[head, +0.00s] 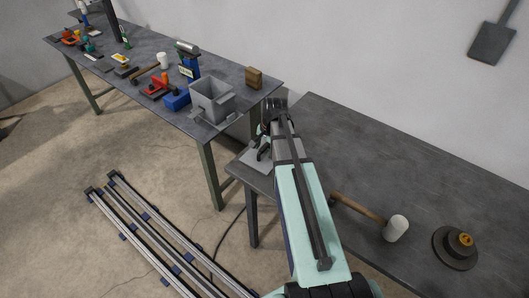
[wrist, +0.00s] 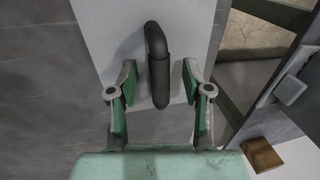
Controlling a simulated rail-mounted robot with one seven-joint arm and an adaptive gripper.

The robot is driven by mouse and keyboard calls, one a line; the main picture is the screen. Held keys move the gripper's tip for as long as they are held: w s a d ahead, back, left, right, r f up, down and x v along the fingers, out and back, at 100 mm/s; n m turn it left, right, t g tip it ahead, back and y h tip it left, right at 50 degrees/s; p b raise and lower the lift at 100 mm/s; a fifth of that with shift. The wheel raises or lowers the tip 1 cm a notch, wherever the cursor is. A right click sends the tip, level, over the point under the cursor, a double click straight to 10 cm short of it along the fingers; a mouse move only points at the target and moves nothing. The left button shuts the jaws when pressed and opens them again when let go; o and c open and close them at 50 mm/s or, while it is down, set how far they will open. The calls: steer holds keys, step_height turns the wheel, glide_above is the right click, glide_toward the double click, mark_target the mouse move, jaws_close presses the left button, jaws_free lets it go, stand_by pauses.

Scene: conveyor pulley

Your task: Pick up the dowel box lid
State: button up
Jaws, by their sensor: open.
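The dowel box lid (wrist: 105,25) is a flat pale grey plate with a dark arched handle (wrist: 156,50) standing up from it. In the head view the lid (head: 255,163) lies at the left corner of the near grey table, partly hidden by my gripper. My gripper (head: 262,146) is above it. In the wrist view my gripper (wrist: 158,76) is open, with one green-padded finger on each side of the handle and a gap showing on both sides. An open grey box (head: 212,103) stands on the far table.
The near table (head: 330,135) is mostly bare, with a mallet (head: 396,228) and a dark round part (head: 456,250) at right. A wooden block (head: 254,77) and several tools are on the far table (head: 140,50). A gap separates the tables. Rails (head: 150,235) run along the floor.

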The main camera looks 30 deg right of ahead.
steer(key=shift+w+f, duration=0.1)
steer(key=shift+f, duration=0.3)
jaws_close()
steer(key=shift+r, duration=0.1)
